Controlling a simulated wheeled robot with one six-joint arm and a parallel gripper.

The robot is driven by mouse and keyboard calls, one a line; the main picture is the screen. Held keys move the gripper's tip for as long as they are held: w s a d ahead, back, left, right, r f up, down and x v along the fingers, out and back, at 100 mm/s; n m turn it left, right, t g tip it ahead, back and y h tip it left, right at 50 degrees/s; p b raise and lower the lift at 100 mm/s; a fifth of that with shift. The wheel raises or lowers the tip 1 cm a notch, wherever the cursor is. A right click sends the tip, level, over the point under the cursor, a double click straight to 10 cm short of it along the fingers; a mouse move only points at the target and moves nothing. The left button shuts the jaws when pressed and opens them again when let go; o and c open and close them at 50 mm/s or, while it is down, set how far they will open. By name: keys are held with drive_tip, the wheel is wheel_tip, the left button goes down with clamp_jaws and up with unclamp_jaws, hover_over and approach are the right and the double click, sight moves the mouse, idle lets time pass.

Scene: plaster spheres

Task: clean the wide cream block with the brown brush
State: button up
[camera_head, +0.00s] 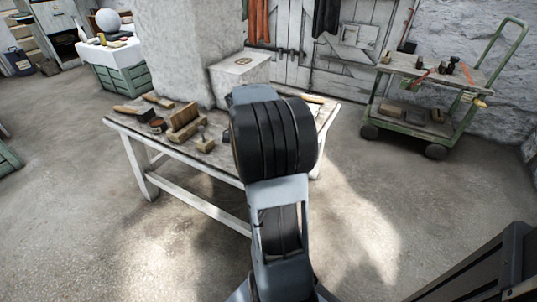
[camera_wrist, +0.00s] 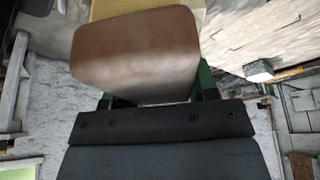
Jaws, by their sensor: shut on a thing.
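My gripper (camera_wrist: 158,88) is shut on a brown, smooth, block-like thing, which I take to be the brown brush (camera_wrist: 135,45), in the wrist view. Its green fingers show at both sides of it. A tan-yellow surface (camera_wrist: 150,6) shows just past the brush at the top edge; I cannot tell whether it is the bristles or another thing. The wide cream block (camera_head: 238,70) sits at the back of the wooden table in the head view, left of my arm and partly covered by it. My gripper and the brush are hidden behind my arm there.
The table (camera_head: 222,158) also holds a row of wooden pieces (camera_head: 184,122), a small block (camera_head: 205,144), a round tin (camera_head: 158,125) and handled tools at its left. A green trolley (camera_head: 412,106) stands at the right. The floor in front is clear.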

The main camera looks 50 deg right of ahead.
drive_tip(key=shift+f+b, duration=0.65)
drive_tip(key=shift+f, duration=0.1)
idle(0.6)
drive_tip(key=shift+s+d, duration=0.6)
drive_tip(key=shift+d, duration=0.35)
drive_tip(key=shift+w+a, duration=0.1)
drive_tip(key=shift+w+a, duration=0.55)
drive_tip(key=shift+a, duration=0.35)
drive_tip(key=shift+w+a, duration=0.55)
drive_tip(key=shift+a, duration=0.35)
drive_tip(key=shift+s+d, duration=0.1)
